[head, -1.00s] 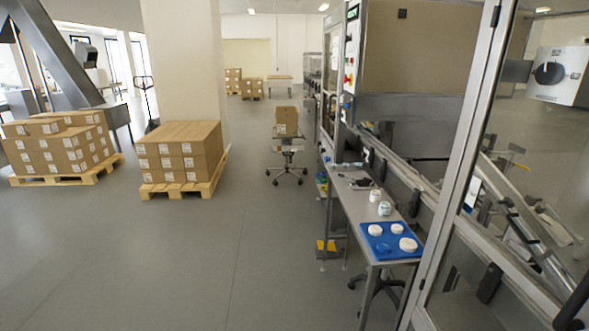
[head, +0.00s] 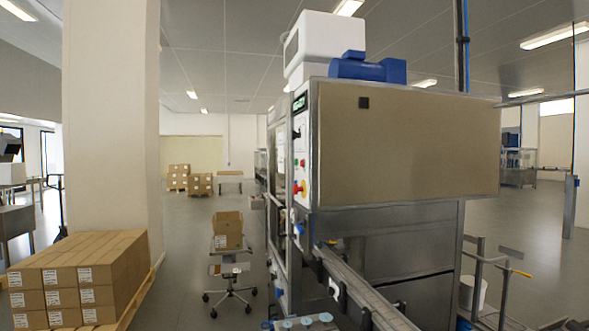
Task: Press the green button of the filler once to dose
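The filler (head: 405,145) is a large steel cabinet right of centre in the head view, with a white box and a blue motor on top. Its narrow control panel (head: 300,155) faces left and is seen at a steep angle. A green display sits at the panel's top. Below it are a black knob and small coloured buttons, including a green one (head: 302,163), a red one and a yellow one. Neither of my grippers shows in the view.
A conveyor rail (head: 365,295) runs from the filler toward the bottom edge. Several pale blue-topped jars (head: 306,321) show at the bottom.

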